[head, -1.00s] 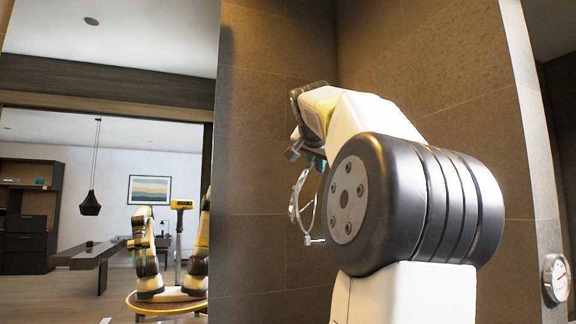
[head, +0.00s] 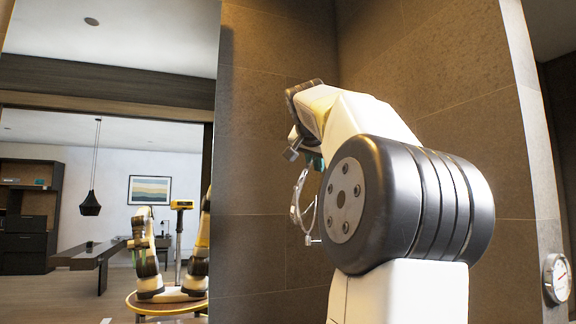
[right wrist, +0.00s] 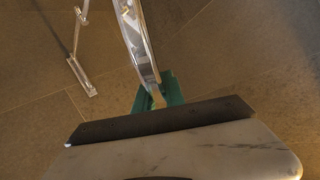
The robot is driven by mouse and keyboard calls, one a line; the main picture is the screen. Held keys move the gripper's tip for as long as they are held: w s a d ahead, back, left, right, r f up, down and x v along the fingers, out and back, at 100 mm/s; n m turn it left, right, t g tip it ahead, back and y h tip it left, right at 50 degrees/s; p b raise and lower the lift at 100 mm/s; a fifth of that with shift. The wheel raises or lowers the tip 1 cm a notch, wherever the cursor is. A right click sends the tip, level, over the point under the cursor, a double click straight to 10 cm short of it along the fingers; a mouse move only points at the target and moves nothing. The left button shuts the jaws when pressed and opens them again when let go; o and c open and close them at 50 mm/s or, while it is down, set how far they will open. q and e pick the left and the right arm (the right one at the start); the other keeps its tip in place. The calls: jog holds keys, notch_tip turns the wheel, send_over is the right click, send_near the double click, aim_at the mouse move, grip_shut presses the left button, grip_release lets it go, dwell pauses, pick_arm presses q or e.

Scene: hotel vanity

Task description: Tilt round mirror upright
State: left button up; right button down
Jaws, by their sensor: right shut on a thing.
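The round mirror (head: 297,205) is on the brown tiled wall, seen nearly edge-on as a thin pale ring, left of my right arm's big joint. A thin metal bracket (head: 312,241) shows at its lower edge. My right gripper (head: 314,162) is at the mirror's upper rim, partly hidden by my own arm. In the right wrist view the mirror's shiny rim (right wrist: 137,40) runs down into the green fingers of my right gripper (right wrist: 158,95), which are shut on it. The mirror's face is barely visible. My left gripper is not directly in view.
A large wall mirror (head: 110,180) on the left reflects a room and a robot on a round base. A round gauge (head: 556,277) is on the right edge. Tiled wall (head: 265,130) stands close behind the round mirror.

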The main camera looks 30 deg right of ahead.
jog(key=shift+w+a+r+n+g+h, duration=0.2)
jog(key=shift+w+a+n+g+h, duration=0.15)
jog(key=shift+w+a+n, duration=0.55)
jog(key=shift+d, duration=0.15)
